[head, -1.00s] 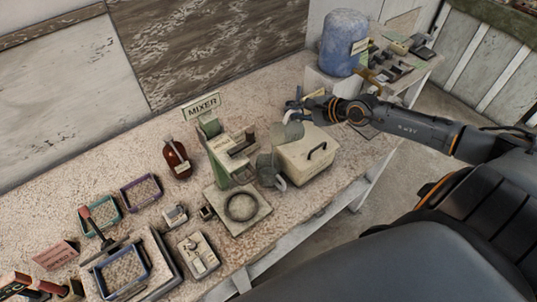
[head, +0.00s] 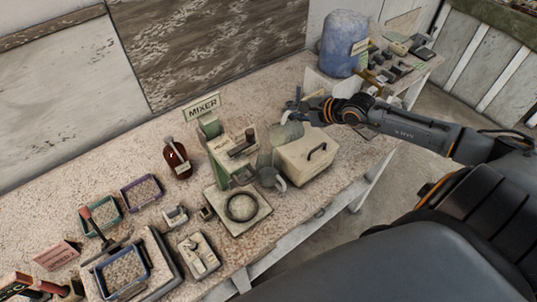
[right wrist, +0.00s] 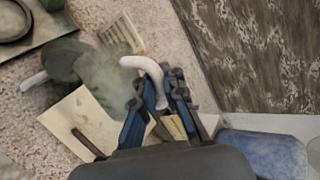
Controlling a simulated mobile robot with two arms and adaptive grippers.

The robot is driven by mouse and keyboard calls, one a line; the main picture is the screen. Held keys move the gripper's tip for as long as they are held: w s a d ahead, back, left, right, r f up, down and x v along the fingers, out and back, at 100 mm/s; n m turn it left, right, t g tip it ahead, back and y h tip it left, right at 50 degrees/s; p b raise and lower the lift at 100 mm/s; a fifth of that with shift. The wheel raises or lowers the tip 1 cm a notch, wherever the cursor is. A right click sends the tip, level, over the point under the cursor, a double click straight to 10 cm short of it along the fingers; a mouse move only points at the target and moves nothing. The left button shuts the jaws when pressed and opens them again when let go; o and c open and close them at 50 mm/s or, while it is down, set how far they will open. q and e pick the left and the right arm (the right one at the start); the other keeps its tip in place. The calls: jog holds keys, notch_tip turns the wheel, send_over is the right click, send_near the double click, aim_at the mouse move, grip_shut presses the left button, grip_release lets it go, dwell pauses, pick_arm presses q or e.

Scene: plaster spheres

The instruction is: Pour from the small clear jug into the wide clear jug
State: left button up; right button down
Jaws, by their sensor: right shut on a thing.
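The small clear jug (head: 287,133) is a greenish see-through vessel with a white handle. My right gripper (head: 301,106) is shut on that handle and holds the jug raised and tilted, its mouth toward the left. The wide clear jug (head: 266,172) stands on the bench, lower and to the left of the small jug, its white handle toward the front. In the right wrist view, the small jug (right wrist: 108,82) partly overlaps the wide jug (right wrist: 62,58). I cannot tell what liquid is in either jug. My left gripper is not in view.
A cream box with a dark handle (head: 308,158) sits under and right of the small jug. A green mixer (head: 220,160) and a plate with a dark ring (head: 241,208) are left of the wide jug. A brown bottle (head: 177,158) stands farther left. A blue drum (head: 343,45) stands behind.

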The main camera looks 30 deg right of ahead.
jog(key=shift+a, duration=0.1)
dwell(0.5)
jog(key=shift+a+r+n+h, duration=0.3)
jog(key=shift+a+r, duration=0.05)
jog(key=shift+a, duration=0.05)
dwell(0.4)
jog(key=shift+a+r+n+h, duration=0.25)
jog(key=shift+a+n+h, duration=0.05)
jog(key=shift+a, duration=0.15)
dwell(0.3)
jog(key=shift+a, duration=0.35)
jog(key=shift+a+r+n+h, duration=0.15)
jog(key=shift+r+n+h, duration=0.15)
jog(key=shift+h, duration=0.1)
